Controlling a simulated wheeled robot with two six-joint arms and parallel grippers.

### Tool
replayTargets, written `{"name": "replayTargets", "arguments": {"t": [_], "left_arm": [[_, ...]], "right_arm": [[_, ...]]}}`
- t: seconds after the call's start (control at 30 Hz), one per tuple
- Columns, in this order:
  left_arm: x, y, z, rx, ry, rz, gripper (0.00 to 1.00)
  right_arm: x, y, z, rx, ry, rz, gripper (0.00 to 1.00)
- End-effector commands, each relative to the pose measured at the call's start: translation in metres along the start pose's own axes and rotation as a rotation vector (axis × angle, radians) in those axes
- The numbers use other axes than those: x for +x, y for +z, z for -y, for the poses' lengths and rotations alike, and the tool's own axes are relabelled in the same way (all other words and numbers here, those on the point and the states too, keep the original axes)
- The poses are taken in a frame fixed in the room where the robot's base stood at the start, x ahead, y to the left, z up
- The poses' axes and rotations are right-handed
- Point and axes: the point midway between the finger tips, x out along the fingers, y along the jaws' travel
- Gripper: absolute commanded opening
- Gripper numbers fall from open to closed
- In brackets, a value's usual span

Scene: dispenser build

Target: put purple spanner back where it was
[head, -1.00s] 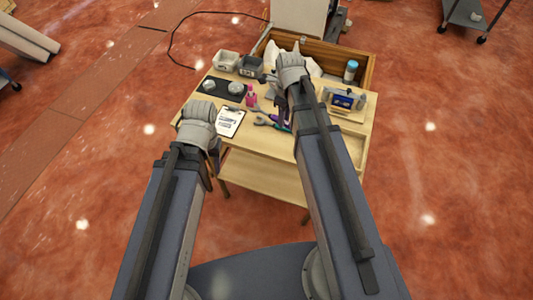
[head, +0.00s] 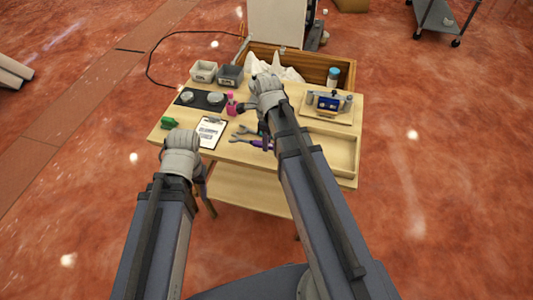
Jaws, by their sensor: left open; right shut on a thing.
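The purple spanner (head: 259,143) is at the front middle of the wooden table, its purple handle under my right gripper. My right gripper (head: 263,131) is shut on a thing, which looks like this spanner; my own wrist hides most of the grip. I cannot tell whether the spanner touches the table. A grey-jawed tool (head: 236,138) lies right beside it, partly overlapping in view. My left gripper (head: 203,180) is open and empty, at the table's front left edge, below the clipboard.
A clipboard (head: 211,131), a green item (head: 170,122), a black mat (head: 188,100) with round parts and a pink bottle (head: 231,104) are at left. Two small bins (head: 203,71) stand behind. A blue device (head: 328,103) is at right, with an empty wooden tray (head: 330,149) in front.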

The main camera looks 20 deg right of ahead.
Motion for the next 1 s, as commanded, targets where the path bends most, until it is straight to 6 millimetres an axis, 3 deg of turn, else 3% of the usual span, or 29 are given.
{"name": "replayTargets", "arguments": {"t": [0.17,0.5,0.93,0.97,1.0], "left_arm": [[0.002,0.000,0.000,0.000,0.000,0.000,0.51],[0.038,-0.002,-0.004,0.001,0.000,0.000,0.51],[0.041,-0.002,-0.004,0.001,0.000,0.000,0.51],[0.041,-0.002,-0.004,0.001,0.000,0.000,0.51],[0.040,-0.002,-0.004,0.001,0.000,0.000,0.51]], "right_arm": [[0.002,0.000,0.000,0.000,0.000,0.000,0.00],[0.038,-0.001,0.000,0.000,0.000,0.000,0.00],[0.042,-0.001,0.000,0.000,0.000,0.000,0.00],[0.041,-0.001,0.000,0.000,0.000,0.000,0.30],[0.040,-0.001,0.000,0.000,0.000,0.000,0.35]]}}
